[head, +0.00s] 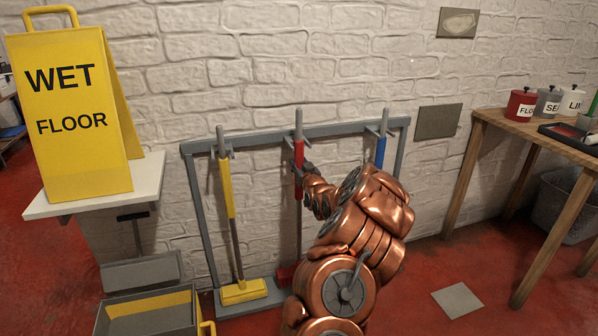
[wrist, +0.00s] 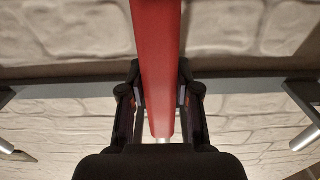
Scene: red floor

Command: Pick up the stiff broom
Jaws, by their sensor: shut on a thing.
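A red-handled broom (head: 298,155) stands upright in the middle of the grey wall rack (head: 262,138), its red head (head: 287,274) low near the floor and partly hidden by my arm. My gripper (head: 304,173) is at the red upper part of the handle. In the wrist view, the red handle (wrist: 158,45) runs between the two dark fingers of my gripper (wrist: 161,92), which are shut on it. A yellow-handled tool (head: 227,190) hangs on the left and a blue-handled one (head: 380,152) on the right, its lower part hidden by my arm. No label tells which is stiff.
A yellow wet floor sign (head: 75,115) stands on a white shelf (head: 100,188) at left. A yellow and grey bucket (head: 150,312) is below. A wooden table (head: 540,130) with tins is at right.

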